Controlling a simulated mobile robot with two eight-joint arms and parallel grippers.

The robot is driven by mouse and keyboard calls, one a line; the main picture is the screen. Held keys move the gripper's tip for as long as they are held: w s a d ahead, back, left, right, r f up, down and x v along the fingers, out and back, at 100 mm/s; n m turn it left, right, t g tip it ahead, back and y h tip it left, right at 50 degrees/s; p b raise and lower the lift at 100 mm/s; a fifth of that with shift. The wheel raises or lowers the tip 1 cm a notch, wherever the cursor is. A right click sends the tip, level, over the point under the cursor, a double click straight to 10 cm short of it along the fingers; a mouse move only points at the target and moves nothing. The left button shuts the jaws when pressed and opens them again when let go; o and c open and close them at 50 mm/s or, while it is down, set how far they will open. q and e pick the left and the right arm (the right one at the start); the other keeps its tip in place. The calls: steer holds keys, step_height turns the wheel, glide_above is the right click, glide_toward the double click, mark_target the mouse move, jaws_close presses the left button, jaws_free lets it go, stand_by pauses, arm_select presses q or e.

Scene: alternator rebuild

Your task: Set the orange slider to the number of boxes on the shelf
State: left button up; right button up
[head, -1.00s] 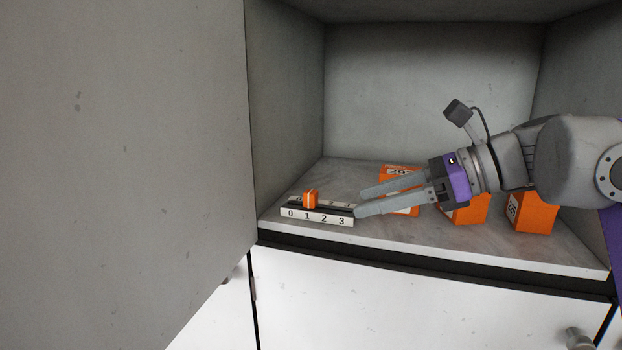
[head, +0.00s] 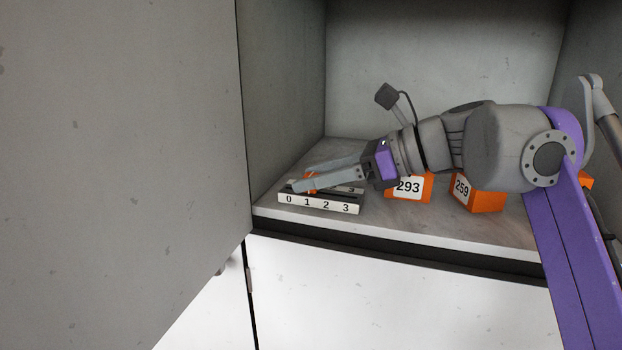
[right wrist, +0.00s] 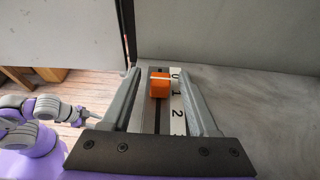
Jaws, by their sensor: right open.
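The orange slider (head: 311,175) sits on a rail (head: 336,207) marked 0 to 3, partly hidden by a finger in the head view. Orange boxes on the shelf are one marked 293 (head: 408,188), one marked 259 (head: 478,194) and a third (head: 587,181) mostly hidden behind my arm. My left arm shows small in the right wrist view; its gripper (right wrist: 97,119) is unclear.
The shelf (head: 440,231) is a grey compartment with a wall close on the left. A large grey door panel (head: 120,150) stands at the left. White cabinet fronts (head: 400,295) lie below the shelf edge.

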steer(key=shift+w+a+f, duration=0.2)
steer(key=shift+a, duration=0.3)
jaws_close()
stand_by(1.2)
